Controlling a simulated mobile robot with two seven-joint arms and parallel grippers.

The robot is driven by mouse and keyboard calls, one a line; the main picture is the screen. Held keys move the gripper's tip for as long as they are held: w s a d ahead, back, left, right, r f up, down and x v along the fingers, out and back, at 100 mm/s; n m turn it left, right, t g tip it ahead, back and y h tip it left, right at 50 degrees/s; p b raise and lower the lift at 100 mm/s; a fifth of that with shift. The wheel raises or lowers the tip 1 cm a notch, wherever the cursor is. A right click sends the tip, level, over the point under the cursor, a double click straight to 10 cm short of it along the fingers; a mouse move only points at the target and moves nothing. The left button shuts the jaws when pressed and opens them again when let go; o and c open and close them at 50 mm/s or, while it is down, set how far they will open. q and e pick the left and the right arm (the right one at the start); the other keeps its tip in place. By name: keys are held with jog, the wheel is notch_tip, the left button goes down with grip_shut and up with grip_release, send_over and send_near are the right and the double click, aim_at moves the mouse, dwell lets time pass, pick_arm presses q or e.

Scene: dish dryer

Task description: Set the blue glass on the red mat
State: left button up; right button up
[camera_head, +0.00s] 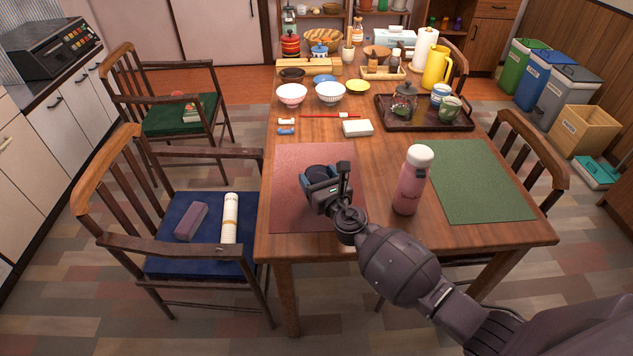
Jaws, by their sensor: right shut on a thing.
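The red mat (288,160) lies flat at the front left of the wooden table. My right gripper (324,182) is over the middle of this mat and is shut on the blue glass (308,177). The gripper hides much of the glass; a dark blue part shows at the left of the fingers. I cannot tell whether the glass touches the mat. My left gripper is not in view.
A pink bottle (411,181) stands close to the right of my gripper, between the red mat and a green mat (478,180). Behind are a white box (357,128), bowls (330,93) and a dark tray (425,117) with a teapot. The green mat is bare.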

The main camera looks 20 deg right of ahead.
jog(key=shift+f, duration=0.75)
jog(key=shift+r, duration=0.3)
jog(key=shift+f, duration=0.25)
jog(key=o, duration=1)
